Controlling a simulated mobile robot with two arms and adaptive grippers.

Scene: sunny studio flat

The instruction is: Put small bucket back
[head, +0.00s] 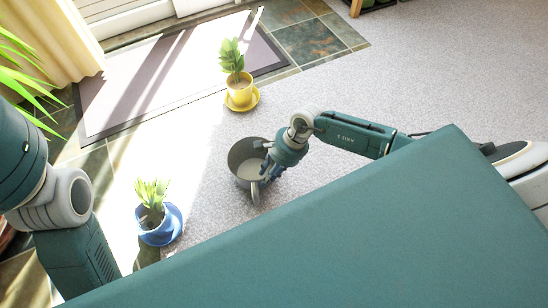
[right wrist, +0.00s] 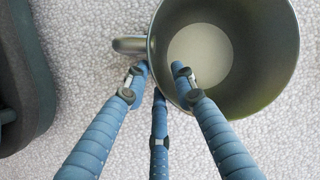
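The small bucket (head: 240,156) is a grey-green pot with a pale bottom and a loop handle. It is upright on or just above the carpet, and I cannot tell which. My right gripper (head: 266,168) is at its right rim. In the right wrist view the bucket (right wrist: 276,60) fills the upper right and looks empty. One finger of my right gripper (right wrist: 157,75) reaches over the rim into the opening. The other two are outside the wall, near the handle (right wrist: 130,44). Whether they press on the wall is unclear. My left gripper is out of view.
A yellow pot plant (head: 239,92) stands on a saucer behind the bucket. A blue pot plant (head: 157,222) stands on a saucer at front left. A grey doormat (head: 150,90) lies by the door. The carpet (head: 440,75) at upper right is clear.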

